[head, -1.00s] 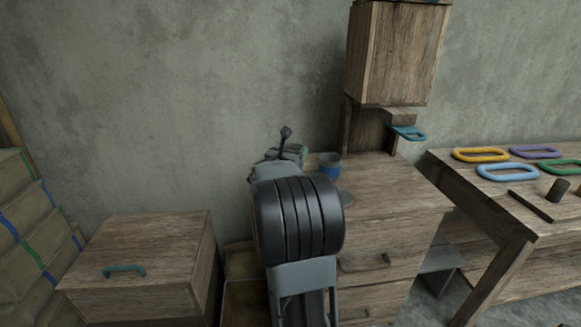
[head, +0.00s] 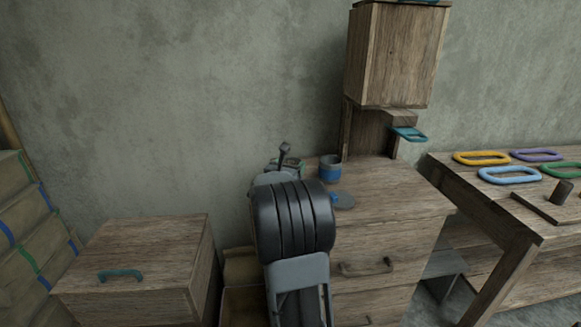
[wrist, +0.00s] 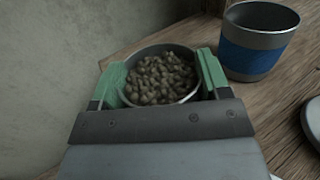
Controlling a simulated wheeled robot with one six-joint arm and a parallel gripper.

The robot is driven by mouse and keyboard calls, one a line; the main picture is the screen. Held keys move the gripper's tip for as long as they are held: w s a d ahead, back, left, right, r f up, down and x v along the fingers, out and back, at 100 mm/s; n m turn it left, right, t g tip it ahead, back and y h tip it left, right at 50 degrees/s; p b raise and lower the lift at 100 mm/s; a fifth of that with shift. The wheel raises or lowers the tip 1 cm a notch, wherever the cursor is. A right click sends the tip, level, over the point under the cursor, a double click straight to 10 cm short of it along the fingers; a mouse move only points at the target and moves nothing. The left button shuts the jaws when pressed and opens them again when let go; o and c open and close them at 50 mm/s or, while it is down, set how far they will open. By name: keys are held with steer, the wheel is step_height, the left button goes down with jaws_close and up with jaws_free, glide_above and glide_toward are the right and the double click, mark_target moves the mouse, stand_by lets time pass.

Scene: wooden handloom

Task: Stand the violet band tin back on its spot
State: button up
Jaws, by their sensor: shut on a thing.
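My gripper (wrist: 160,85) is shut on a round metal tin (wrist: 190,93), its green fingers on either side of the rim. The tin is open at the top and full of small brown lumps (wrist: 158,75). Its band is hidden, so I cannot tell its colour. In the head view my gripper (head: 287,163) is at the back left edge of the wooden cabinet top (head: 385,190), mostly hidden by my arm. I cannot tell whether the held tin touches the top.
A blue-banded tin (wrist: 258,45) stands just right of the held tin; it also shows in the head view (head: 330,172). A grey lid with a blue knob (head: 344,201) lies in front of it. A tall wooden box (head: 395,55) rises behind. The cabinet top's right part is clear.

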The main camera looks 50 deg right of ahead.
steer(key=o, duration=1)
steer(key=shift+r+p, duration=0.2)
steer(key=shift+p, duration=0.15)
steer(key=p+v, duration=0.1)
steer(key=v, duration=1.1)
steer(key=shift+p, duration=0.35)
